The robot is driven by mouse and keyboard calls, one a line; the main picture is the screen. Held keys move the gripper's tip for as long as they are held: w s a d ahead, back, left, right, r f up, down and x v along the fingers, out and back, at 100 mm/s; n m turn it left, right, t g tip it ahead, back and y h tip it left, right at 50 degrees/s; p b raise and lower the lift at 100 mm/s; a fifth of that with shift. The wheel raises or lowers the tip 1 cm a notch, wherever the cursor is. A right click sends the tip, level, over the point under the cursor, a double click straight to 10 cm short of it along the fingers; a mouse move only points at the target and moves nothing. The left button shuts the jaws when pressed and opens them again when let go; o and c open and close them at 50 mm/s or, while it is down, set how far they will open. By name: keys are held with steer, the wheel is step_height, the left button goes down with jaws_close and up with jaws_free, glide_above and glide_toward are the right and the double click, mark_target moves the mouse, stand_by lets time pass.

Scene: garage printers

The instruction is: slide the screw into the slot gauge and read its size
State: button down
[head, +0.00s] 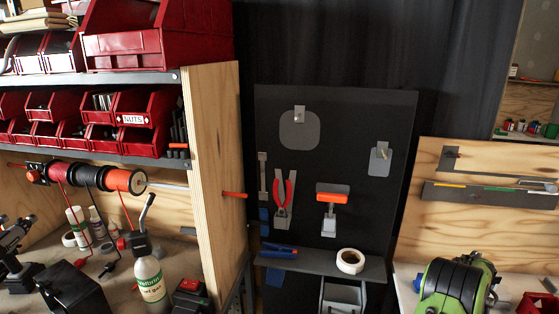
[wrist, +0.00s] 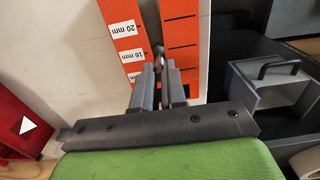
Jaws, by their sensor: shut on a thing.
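In the wrist view, my gripper (wrist: 160,68) is shut on the screw (wrist: 158,53), which is small and mostly hidden between the two grey fingers. The slot gauge (wrist: 183,28) is a pale plate with two orange scale strips and a slot between them. I cannot make out the gauge or screw in the head view.
A grey drawer box with a black handle (wrist: 280,66) stands right of the gauge, and a red bin (wrist: 20,125) is at left in the wrist view. In the head view, a dark tool panel (head: 350,220) holds red pliers (head: 290,190) above a shelf with a white tape roll (head: 350,261).

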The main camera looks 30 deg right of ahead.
steer(key=shift+w+d, duration=0.1)
steer(key=shift+w, duration=0.05)
steer(key=shift+w+d+p, duration=0.55)
steer(key=shift+w+d, duration=0.05)
steer(key=shift+w, duration=0.05)
steer(key=shift+w+d, duration=0.15)
steer(key=shift+w, duration=0.05)
stand_by(0.5)
steer(key=c, duration=1.1)
jaws_free()
